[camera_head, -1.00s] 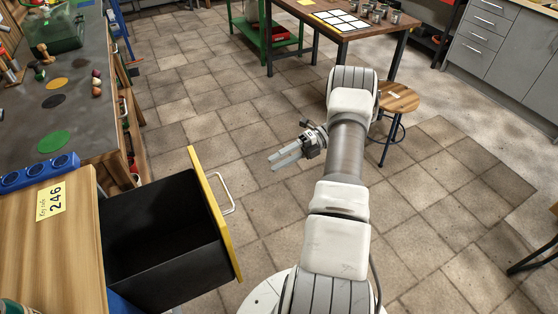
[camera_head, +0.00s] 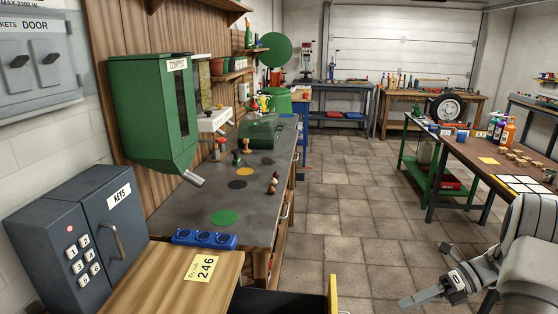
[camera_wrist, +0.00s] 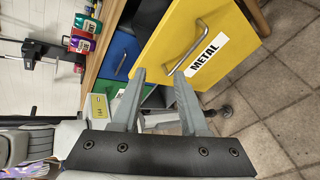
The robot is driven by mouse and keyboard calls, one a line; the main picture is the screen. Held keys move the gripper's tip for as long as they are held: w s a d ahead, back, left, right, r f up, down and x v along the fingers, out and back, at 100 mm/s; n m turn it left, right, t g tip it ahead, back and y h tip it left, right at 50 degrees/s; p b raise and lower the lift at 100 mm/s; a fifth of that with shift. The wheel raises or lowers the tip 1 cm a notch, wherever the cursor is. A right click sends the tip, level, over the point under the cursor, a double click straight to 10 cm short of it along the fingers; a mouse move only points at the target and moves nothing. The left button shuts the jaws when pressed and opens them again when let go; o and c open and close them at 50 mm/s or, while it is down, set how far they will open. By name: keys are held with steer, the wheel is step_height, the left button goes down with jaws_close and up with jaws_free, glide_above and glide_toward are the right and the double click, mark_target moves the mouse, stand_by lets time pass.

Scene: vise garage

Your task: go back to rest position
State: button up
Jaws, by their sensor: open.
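My gripper (camera_head: 432,293) is at the lower right of the head view, over the floor, with its two fingers apart and nothing between them. In the wrist view the two open fingers (camera_wrist: 157,90) point toward a yellow drawer front (camera_wrist: 212,40) labelled METAL with a metal handle. The fingers look apart from the handle. My arm comes in from the right edge of the head view. The yellow drawer front's edge (camera_head: 333,296) shows at the bottom of the head view, with the dark drawer partly cut off.
A wooden cabinet top (camera_head: 170,278) with a 246 note and a dark key safe (camera_head: 85,240) stand at left. A grey workbench (camera_head: 262,182) runs along the left wall. A table (camera_head: 470,165) with bottles stands at right. The tiled floor (camera_head: 350,215) between is clear.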

steer(key=s+a+r+n+h+p, duration=0.1)
steer(key=s+a+r+n+h, duration=0.3)
steer(key=r+n, duration=0.35)
steer(key=s+a+r+n+h+p, duration=0.1)
steer(key=s+a+r+n+h, duration=0.15)
steer(key=a+r+n, duration=0.55)
steer(key=s+a+r+n+t+h+p, duration=0.1)
steer(key=s+a+r+n+t+h, duration=0.1)
steer(key=s+r+n, duration=0.3)
steer(key=s+a+r+n+t+h+p, duration=0.2)
steer(key=s+a+r+n+t+h, duration=0.1)
steer(key=s+n, duration=0.4)
step_height(320, 180, up, 2)
steer(key=n+t+h, duration=0.1)
steer(key=n, duration=0.2)
steer(key=shift+s+r, duration=0.15)
steer(key=shift+s, duration=0.05)
steer(key=shift+d+n, duration=0.2)
steer(key=shift+n, duration=0.15)
